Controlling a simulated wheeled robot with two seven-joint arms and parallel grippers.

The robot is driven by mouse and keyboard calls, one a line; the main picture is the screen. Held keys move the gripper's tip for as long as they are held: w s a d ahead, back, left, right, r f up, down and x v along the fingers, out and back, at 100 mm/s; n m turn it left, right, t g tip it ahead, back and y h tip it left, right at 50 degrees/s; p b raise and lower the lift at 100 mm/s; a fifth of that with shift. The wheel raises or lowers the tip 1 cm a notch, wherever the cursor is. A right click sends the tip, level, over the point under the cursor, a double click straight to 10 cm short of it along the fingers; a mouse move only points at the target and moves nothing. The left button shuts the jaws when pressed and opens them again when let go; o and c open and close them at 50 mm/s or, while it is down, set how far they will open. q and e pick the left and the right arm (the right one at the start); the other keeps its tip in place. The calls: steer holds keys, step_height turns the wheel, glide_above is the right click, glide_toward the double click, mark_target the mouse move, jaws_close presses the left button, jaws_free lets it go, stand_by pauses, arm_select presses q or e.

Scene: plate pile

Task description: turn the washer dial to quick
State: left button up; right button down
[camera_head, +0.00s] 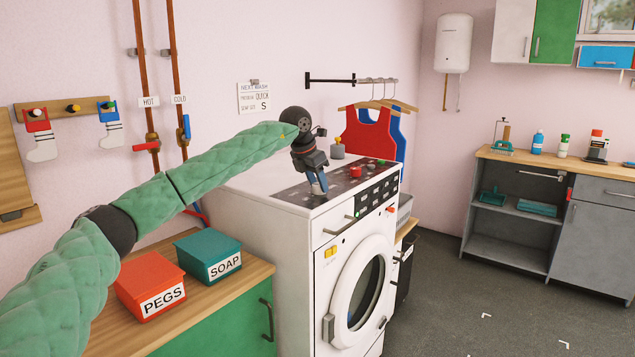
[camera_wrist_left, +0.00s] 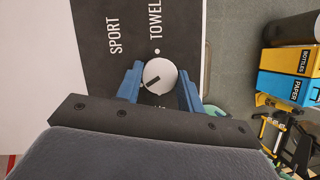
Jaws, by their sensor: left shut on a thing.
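The white washer (camera_head: 300,240) stands against the wall, with a dark control panel (camera_head: 290,194) along its top front. My left gripper (camera_head: 319,187) points down onto the near left part of this panel. In the left wrist view my left gripper (camera_wrist_left: 160,84) has its blue fingers on both sides of a round white dial (camera_wrist_left: 160,75) with a dark pointer mark, and is shut on it. The panel words SPORT and TOWEL show beyond the dial; other words are hidden. A wall card (camera_head: 261,97) reads NEXT WASH, QUICK and S. My right gripper is not in view.
A red knob (camera_head: 355,171) sits further right on the washer top. A red PEGS box (camera_head: 150,285) and a teal SOAP box (camera_head: 208,255) stand on the wooden counter at left. Red and blue garments (camera_head: 368,133) hang behind the washer. Open floor lies at right.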

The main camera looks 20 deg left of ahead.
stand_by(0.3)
arm_select(q)
steer(key=o, duration=1)
steer(key=shift+r, duration=0.1)
